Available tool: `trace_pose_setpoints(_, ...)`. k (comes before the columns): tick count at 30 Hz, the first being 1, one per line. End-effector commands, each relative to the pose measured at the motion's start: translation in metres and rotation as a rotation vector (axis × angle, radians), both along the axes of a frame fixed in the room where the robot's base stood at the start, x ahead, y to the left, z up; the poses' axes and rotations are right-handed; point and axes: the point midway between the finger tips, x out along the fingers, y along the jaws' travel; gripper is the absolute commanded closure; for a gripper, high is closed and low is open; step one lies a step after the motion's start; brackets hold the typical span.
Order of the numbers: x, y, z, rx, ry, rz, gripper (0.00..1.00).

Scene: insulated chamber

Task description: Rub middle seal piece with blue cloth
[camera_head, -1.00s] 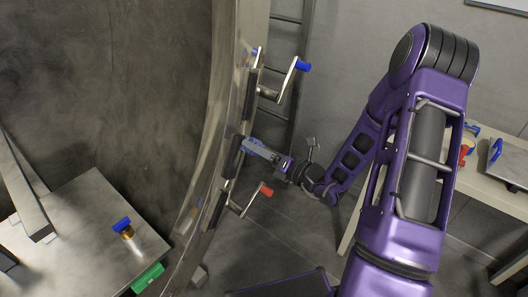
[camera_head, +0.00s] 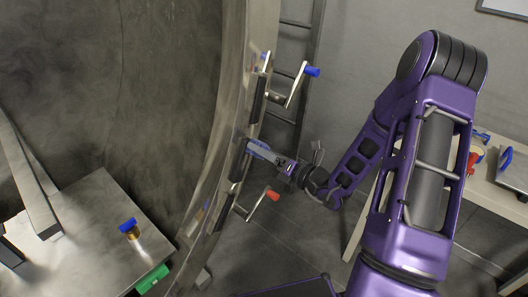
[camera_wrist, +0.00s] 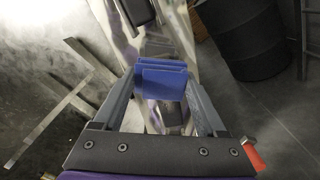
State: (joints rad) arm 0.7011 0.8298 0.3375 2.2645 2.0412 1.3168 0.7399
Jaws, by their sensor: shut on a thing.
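The blue cloth (camera_wrist: 162,82) is a folded blue piece between the fingertips of my gripper (camera_wrist: 160,88) in the wrist view. My gripper (camera_head: 252,150) is shut on it and reaches left to the metal chamber rim in the head view. Dark seal pieces line this rim: an upper one (camera_head: 259,98), the middle seal piece (camera_head: 238,160) and a lower one (camera_head: 224,212). My fingertips are at the upper end of the middle piece. I cannot tell whether the cloth touches it; the cloth hides part of the rim in the wrist view.
A blue-tipped crank handle (camera_head: 311,72) juts from the rim above my gripper, and a red-tipped one (camera_head: 272,195) below it. A metal table (camera_head: 95,225) stands at left inside the chamber. A pale workbench (camera_head: 490,190) with tools is at right.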

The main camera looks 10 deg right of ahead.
Motion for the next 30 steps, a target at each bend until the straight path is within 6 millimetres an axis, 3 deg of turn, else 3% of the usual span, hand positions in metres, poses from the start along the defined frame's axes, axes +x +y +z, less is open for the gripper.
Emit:
trace_pose_setpoints(24,0.013,0.009,0.0,0.0,-0.001,0.001,0.71)
trace_pose_setpoints(30,0.01,0.012,-0.008,0.002,0.002,0.0,0.71)
